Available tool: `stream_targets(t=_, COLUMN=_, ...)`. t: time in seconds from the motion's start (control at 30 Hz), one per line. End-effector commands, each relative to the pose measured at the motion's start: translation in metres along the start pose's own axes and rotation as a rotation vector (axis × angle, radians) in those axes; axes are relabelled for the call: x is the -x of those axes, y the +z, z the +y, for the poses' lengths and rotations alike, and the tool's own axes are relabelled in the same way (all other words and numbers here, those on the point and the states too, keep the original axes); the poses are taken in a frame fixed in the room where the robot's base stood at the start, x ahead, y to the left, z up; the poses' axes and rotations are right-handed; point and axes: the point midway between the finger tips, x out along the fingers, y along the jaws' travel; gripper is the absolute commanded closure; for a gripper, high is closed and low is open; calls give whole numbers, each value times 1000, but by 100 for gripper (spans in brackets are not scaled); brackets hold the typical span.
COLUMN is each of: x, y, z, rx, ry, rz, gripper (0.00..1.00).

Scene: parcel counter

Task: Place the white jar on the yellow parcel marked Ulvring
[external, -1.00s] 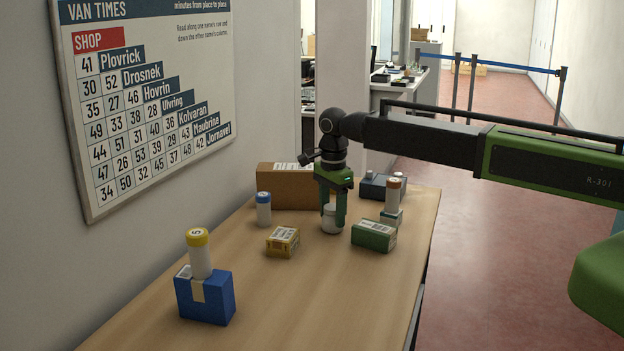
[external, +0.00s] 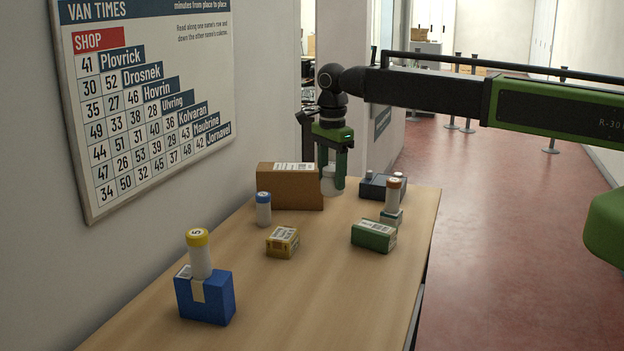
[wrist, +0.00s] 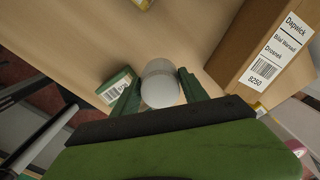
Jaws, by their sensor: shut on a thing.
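The white jar (external: 328,187) is between the fingers of my gripper (external: 332,184), which is shut on it. The jar appears held above the counter, near the right end of the brown box. In the wrist view the jar (wrist: 160,88) sits upright between the two green fingers (wrist: 158,92). The small yellow parcel (external: 282,242) lies on the counter, in front and to the left of the jar, with a pale label on top. Its lettering is too small to read. A yellow edge shows at the top of the wrist view.
A brown box (external: 288,188) stands behind; its label reads Drosnek in the wrist view. A yellow-capped bottle (external: 200,258) tops a blue box (external: 206,297).

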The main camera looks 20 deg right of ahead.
Motion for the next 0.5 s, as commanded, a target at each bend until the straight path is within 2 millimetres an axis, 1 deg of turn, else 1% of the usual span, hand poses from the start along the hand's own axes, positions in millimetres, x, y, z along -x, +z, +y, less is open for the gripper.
stream_targets(t=0.03, x=16, y=6, z=2, rx=17, ry=0, rz=0, gripper=94)
stream_targets(t=0.1, x=32, y=16, z=6, rx=50, ry=0, rz=0, gripper=94)
stream_targets(t=0.2, x=52, y=31, z=12, rx=99, ry=-1, rz=0, gripper=94)
stream_targets(t=0.23, x=55, y=34, z=14, rx=111, ry=-1, rz=0, gripper=94)
stream_targets(t=0.3, x=55, y=39, z=15, rx=125, ry=-1, rz=1, gripper=94)
stream_targets(t=0.37, x=51, y=40, z=15, rx=128, ry=-1, rz=0, gripper=94)
stream_targets(t=0.43, x=42, y=48, z=14, rx=128, ry=-1, rz=0, gripper=94)
stream_targets(t=0.5, x=30, y=62, z=13, rx=130, ry=-1, rz=0, gripper=94)
